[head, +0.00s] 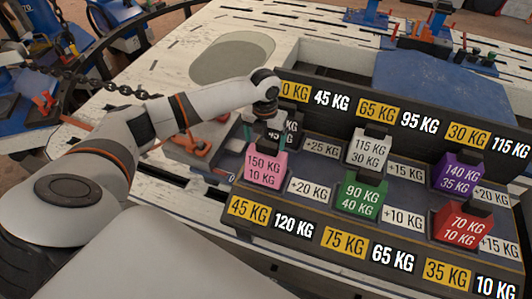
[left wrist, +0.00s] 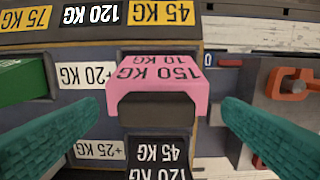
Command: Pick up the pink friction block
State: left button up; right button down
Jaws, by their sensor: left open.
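The pink friction block (head: 264,168), labelled 150 KG and 10 KG, sits in the left part of the dark rack (head: 300,205). It also shows in the left wrist view (left wrist: 160,70), with a dark part on its near side. My left gripper (head: 265,133) is over the back of this block, partly hidden by my wrist. In the left wrist view its two teal fingers (left wrist: 167,105) are open, one at each side of the pink block, with nothing held. Whether they touch the block cannot be told. My right gripper is not in view.
A black block (left wrist: 158,155) labelled 45 KG stands just behind the pink one. Green (head: 361,196), white (head: 368,148), purple (head: 460,176) and red (head: 465,224) blocks stand to the right. An orange clamp (left wrist: 293,84) lies beside the rack.

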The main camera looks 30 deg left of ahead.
aim_at(266, 145)
pick_arm(q)
notch_tip(266, 145, down, 4)
jog(key=shift+d+f, duration=0.15)
jog(key=shift+c, duration=0.6)
jog(key=shift+w, duration=0.15)
grip_shut()
